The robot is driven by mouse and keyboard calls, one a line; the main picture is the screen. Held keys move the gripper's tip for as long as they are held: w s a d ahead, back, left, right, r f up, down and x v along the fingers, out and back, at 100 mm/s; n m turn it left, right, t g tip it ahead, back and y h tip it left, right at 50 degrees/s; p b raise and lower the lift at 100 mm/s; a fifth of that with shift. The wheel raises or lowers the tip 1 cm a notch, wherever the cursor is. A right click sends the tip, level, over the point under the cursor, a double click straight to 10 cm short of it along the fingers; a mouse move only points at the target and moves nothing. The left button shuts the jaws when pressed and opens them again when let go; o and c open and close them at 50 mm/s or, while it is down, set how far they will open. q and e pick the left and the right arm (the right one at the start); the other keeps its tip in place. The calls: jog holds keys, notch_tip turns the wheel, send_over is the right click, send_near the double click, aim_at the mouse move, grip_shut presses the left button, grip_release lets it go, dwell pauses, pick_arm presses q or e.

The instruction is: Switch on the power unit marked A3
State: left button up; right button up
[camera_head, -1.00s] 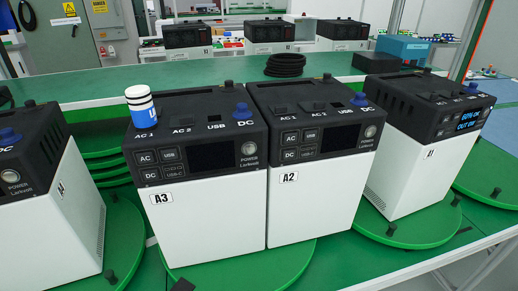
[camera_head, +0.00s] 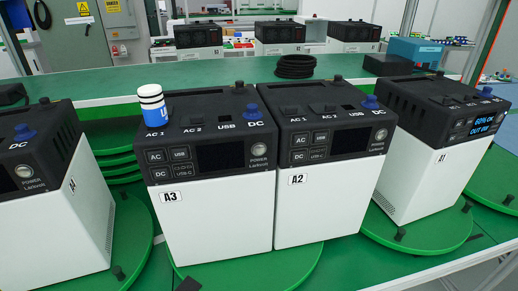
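The power unit marked A3 (camera_head: 217,222) stands upright on a green turntable (camera_head: 300,268), front towards me. Its screen (camera_head: 220,157) is dark. Its round POWER button (camera_head: 259,150) is at the right of the black front panel, with AC, USB and DC buttons at the left. Neither gripper is in view.
Another unit (camera_head: 425,160) at the right has a lit screen with blue text reading "OUT" and more. A further unit (camera_head: 50,225) stands at the left. Behind are a green bench (camera_head: 200,75), a black cable coil (camera_head: 296,66) and a blue box (camera_head: 416,50).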

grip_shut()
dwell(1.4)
